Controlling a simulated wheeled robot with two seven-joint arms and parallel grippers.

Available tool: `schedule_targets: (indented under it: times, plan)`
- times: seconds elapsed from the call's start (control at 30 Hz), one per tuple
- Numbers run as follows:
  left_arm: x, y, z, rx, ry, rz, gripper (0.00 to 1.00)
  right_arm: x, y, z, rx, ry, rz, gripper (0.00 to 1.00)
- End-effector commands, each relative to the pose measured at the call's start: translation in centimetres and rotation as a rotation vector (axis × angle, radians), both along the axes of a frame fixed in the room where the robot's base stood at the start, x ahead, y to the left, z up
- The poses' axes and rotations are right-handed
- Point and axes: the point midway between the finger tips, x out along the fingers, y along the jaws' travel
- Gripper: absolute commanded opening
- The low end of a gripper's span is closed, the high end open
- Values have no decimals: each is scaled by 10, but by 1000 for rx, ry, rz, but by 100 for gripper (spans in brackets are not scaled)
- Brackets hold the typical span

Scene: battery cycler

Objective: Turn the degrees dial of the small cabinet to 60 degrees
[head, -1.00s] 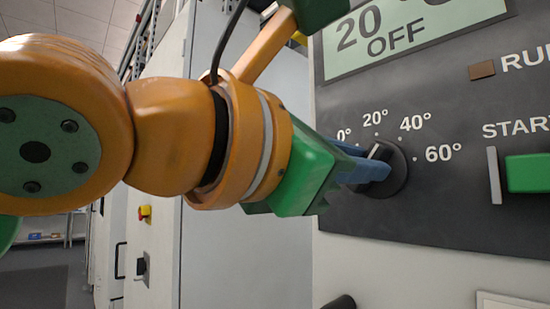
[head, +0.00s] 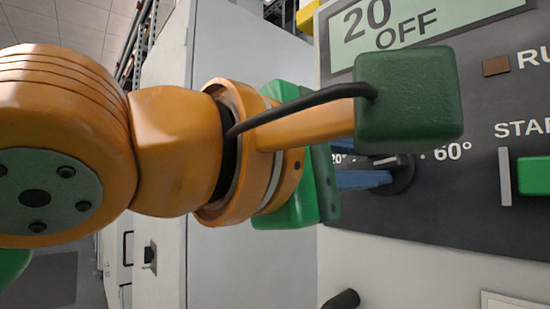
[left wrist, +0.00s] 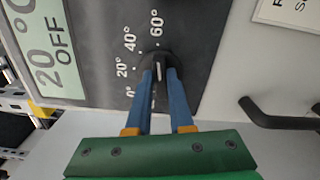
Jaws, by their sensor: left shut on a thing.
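The degrees dial (head: 404,175) is a round black knob with a pale pointer line on the dark panel. It also shows in the left wrist view (left wrist: 159,60). The pointer lies nearly level in the head view, towards the 60° mark (head: 453,151); in the left wrist view it also points up towards 60°. My left gripper (head: 378,178) has its blue fingers shut on the knob, one on each side in the left wrist view (left wrist: 159,74). My wrist camera block hides the 40° mark in the head view. My right gripper is not in view.
The display (head: 425,25) reads 20 and OFF. A green START button (head: 532,175) sits right of the dial beside a pale bar (head: 505,176). A black handle (left wrist: 280,121) stands out from the cabinet below the panel. A tall grey cabinet (head: 245,110) stands at left.

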Motion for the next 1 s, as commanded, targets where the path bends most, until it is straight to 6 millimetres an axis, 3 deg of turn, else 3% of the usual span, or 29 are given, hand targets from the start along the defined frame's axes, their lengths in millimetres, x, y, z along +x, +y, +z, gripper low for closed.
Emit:
schedule_targets:
  times: [0.57,0.6,0.7,1.0]
  plan:
    - [0,0,1,19,-29,1,0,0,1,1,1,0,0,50]
    - [0,0,1,19,-29,1,23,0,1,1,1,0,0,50]
    - [0,0,0,19,-27,0,50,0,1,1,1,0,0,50]
    - [-1,1,-1,19,-26,0,50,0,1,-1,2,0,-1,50]
